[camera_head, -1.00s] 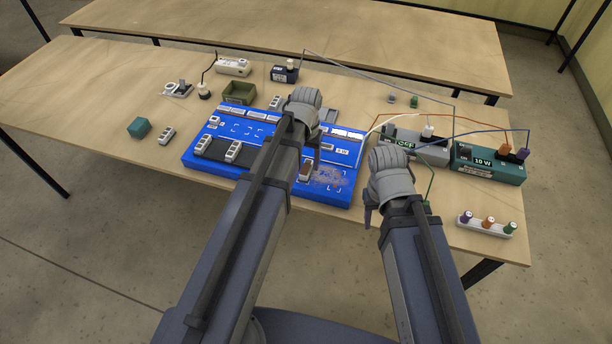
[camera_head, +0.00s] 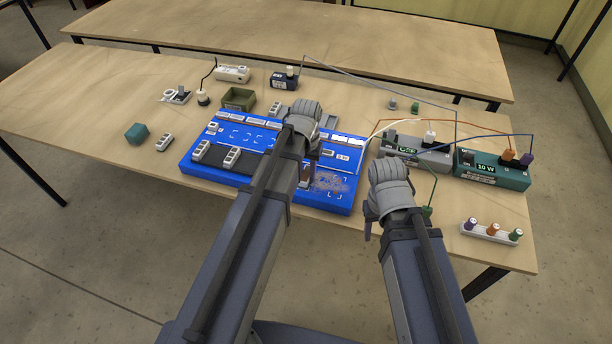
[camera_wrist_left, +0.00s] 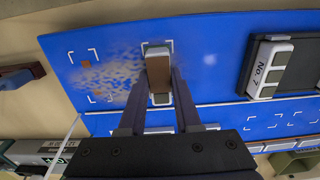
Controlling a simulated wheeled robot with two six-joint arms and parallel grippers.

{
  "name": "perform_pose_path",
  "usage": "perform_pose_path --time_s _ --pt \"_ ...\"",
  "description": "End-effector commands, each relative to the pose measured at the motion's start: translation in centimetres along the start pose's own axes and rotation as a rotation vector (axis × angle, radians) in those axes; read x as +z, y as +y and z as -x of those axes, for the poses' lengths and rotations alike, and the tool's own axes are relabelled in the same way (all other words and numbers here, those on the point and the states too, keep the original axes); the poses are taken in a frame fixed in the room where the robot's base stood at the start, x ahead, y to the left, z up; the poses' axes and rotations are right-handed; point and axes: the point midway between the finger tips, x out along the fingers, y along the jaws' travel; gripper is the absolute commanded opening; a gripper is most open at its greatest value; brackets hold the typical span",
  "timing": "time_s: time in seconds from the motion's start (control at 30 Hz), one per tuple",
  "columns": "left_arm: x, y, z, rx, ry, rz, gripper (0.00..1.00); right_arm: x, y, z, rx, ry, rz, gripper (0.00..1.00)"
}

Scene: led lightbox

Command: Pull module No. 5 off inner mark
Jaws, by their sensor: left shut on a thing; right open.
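My left gripper (camera_head: 305,180) is shut on a small pale module with a brown cell (camera_wrist_left: 160,80) over the right part of the blue board (camera_head: 210,177). In the left wrist view its two fingers (camera_wrist_left: 158,98) lie on either side of the module, whose far end is close to a white corner mark (camera_wrist_left: 171,46). I cannot read a number on this module or tell whether it touches the board. A module labelled No. 7 (camera_wrist_left: 270,67) sits on a dark strip. My right gripper (camera_head: 370,226) is open and empty near the table's front edge; its fingertips are partly hidden.
A brownish smear (camera_head: 333,184) marks the board's right part. A grey device (camera_head: 425,158) and a teal 10 W device (camera_head: 490,172) with cables stand at the right. A white strip with coloured plugs (camera_head: 490,231) lies in front. A teal block (camera_head: 137,133) is at the left.

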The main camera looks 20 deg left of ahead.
Motion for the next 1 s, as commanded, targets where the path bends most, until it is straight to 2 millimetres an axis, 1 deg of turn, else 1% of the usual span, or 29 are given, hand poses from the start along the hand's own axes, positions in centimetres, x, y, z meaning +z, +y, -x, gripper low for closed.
perform_pose_path --time_s 0.03,0.1,0.63,1.0 --pt "0.0 0.0 0.0 0.0 0.0 0.0 0.06 0.0 0.0 0.0 0.0 0.0 0.0 0.5" --pt "0.0 0.0 0.0 0.0 0.0 0.0 0.0 0.0 0.0 0.0 0.0 0.0 0.0 0.5" --pt "0.0 0.0 0.1 0.0 0.0 0.0 0.0 0.0 0.0 0.1 0.0 0.0 0.0 0.5" --pt "0.0 0.0 1.1 0.0 0.0 0.0 0.0 0.1 0.1 1.1 0.0 0.0 0.0 0.5"
